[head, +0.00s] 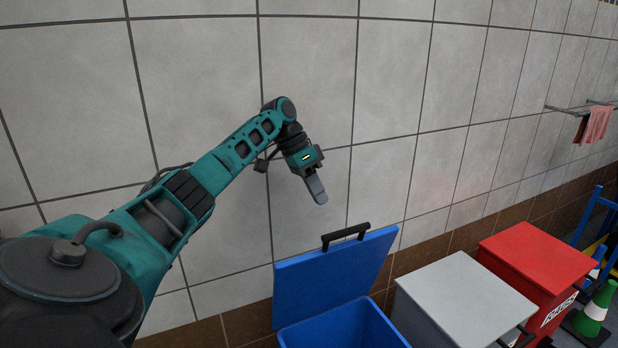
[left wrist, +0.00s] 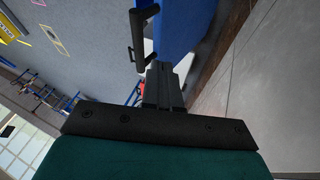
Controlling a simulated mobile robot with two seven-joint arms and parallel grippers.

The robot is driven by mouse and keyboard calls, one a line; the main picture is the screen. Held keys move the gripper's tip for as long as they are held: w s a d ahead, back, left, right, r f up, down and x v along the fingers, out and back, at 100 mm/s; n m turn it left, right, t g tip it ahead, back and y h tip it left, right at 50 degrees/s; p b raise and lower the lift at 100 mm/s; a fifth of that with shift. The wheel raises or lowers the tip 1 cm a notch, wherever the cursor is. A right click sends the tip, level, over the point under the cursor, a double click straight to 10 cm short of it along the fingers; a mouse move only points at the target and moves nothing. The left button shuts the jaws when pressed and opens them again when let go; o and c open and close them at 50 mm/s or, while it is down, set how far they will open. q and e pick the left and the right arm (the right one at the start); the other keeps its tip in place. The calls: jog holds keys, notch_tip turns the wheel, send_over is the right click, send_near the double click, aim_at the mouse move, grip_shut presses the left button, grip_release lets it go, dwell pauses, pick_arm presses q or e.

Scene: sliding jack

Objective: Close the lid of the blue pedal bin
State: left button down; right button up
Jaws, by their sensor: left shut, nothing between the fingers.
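The blue pedal bin (head: 345,330) stands at the bottom centre of the head view, with its lower part out of frame. Its blue lid (head: 335,275) is raised, leaning up toward the tiled wall. A black handle (head: 346,236) sits on the lid's upper edge. The left gripper (head: 317,193) is shut and empty, above the lid and a little left of its handle, apart from it. In the left wrist view, the shut fingers (left wrist: 163,85) show near the blue lid (left wrist: 180,25) and its black handle (left wrist: 138,40). My right gripper is not in view.
A grey bin (head: 465,300) and a red bin (head: 537,260) stand to the right of the blue one. A green and white cone (head: 597,310) is at the far right. A pink cloth (head: 595,123) hangs on a wall rail. The tiled wall (head: 310,60) is close behind.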

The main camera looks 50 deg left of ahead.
aim_at(338, 232)
pick_arm(q)
jog(key=shift+s+d+f, duration=0.15)
jog(key=shift+d+f, duration=0.85)
jog(key=shift+d, duration=0.1)
jog(key=shift+s+d+f, duration=0.1)
jog(key=shift+d+f, duration=0.9)
jog(key=shift+d, duration=0.05)
jog(key=shift+d, duration=0.1)
